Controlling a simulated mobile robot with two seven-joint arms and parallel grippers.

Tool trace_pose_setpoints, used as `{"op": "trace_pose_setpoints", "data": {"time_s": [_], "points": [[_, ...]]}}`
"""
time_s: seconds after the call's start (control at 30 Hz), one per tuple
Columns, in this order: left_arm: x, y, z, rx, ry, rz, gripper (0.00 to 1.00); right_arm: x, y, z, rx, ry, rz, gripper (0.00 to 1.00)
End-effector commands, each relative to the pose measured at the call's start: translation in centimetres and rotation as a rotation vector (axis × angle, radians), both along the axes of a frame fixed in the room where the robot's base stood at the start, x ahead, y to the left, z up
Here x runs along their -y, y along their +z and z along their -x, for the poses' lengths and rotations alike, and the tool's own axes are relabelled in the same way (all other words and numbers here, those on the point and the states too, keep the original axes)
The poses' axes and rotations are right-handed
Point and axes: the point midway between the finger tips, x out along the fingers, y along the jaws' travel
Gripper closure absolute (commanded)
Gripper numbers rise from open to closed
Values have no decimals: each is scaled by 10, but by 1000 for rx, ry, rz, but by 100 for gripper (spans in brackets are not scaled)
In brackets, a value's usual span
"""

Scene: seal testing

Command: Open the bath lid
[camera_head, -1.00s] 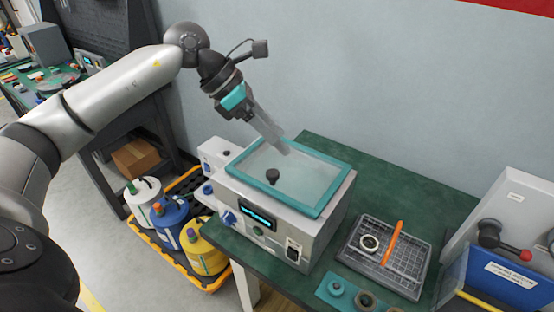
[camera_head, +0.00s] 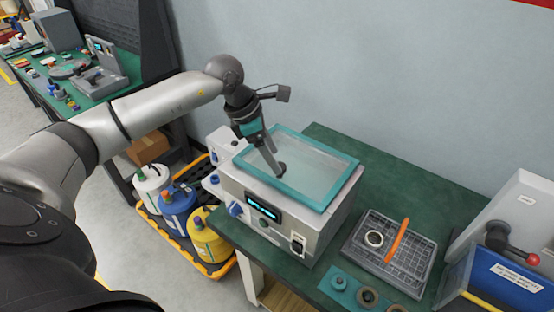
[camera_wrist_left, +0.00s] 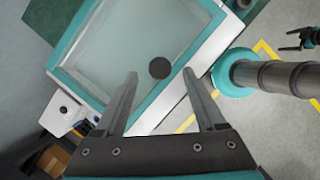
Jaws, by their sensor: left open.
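The bath is a white box with a small display. Its lid (camera_head: 318,172) is a clear pane in a teal frame, lying flat and closed on top. The lid's round black knob (camera_head: 281,169) stands near the front edge. My left gripper (camera_head: 273,166) points down at the knob, its fingers partly covering it. In the left wrist view the open fingers (camera_wrist_left: 160,74) lie on either side of the knob (camera_wrist_left: 159,68), which appears just beyond the tips. I cannot tell whether they touch it.
A grey tray (camera_head: 362,252) with an orange stick and a ring stands on the green table (camera_head: 445,205) to the right. Beyond it is a blue and grey device (camera_head: 505,270) with a red-tipped lever. Several jugs stand in a yellow-edged crate at left. A wall rises behind.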

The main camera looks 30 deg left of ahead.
Motion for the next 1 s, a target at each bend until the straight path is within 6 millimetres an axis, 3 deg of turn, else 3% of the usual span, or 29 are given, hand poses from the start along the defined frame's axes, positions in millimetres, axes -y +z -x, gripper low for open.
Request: {"op": "trace_pose_setpoints", "data": {"time_s": [0.2,0.57,1.0], "points": [[8,-23,-6,0,1,2,28,0,2,-1,1,0,0,5],[9,-27,-7,1,0,1,28,0,2,-1,2,1,0,5],[9,-27,-7,1,0,1,78,0,2,-2,3,1,-1,5]]}}
